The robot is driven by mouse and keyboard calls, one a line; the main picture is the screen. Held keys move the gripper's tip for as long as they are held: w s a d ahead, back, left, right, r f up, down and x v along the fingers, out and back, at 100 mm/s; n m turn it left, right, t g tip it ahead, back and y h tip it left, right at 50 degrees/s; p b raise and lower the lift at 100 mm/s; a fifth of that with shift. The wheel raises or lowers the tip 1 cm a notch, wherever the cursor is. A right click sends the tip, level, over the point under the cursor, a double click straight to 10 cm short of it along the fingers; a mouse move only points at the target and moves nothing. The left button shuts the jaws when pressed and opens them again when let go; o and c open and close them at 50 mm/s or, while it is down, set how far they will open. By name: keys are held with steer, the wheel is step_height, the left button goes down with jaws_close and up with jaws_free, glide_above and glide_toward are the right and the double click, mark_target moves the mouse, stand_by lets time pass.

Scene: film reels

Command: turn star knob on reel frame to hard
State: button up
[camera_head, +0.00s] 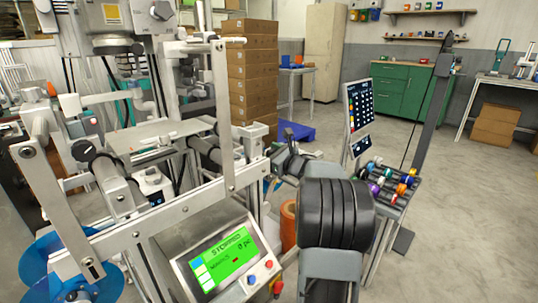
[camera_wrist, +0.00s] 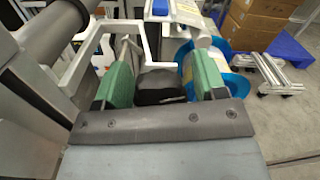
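My gripper (camera_wrist: 163,80) has its two green-padded fingers apart in the wrist view. A dark, rounded block (camera_wrist: 160,86) shows between them; I cannot tell if it is the star knob or whether the pads touch it. In the head view, a black knob with a pale mark (camera_head: 84,150) sits on the metal reel frame (camera_head: 150,232) at the left. I cannot make out a star shape or a hard mark. Blue reels (camera_head: 62,268) are at the lower left, and blue round parts (camera_wrist: 188,58) show beyond the fingers in the wrist view. My black arm fills the head view's lower middle.
A green screen (camera_head: 227,262) reading STOPPED is on the frame's front, with small buttons beside it. Stacked cardboard boxes (camera_head: 250,85) stand behind. A tray of colored rolls (camera_head: 388,186) and an upright panel (camera_head: 359,105) are at the right.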

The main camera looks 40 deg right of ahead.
steer(key=c, duration=0.7)
steer(key=m, duration=0.4)
steer(key=shift+m, duration=0.3)
steer(key=shift+c, duration=0.2)
steer(key=o, duration=0.9)
steer(key=shift+s, duration=0.15)
steer(key=s, duration=0.4)
steer(key=s+d+p, duration=0.1)
steer(key=s, duration=0.4)
steer(key=s+d+p, duration=0.1)
steer(key=s, duration=0.3)
steer(key=shift+s+d, duration=0.2)
steer(key=shift+d, duration=0.05)
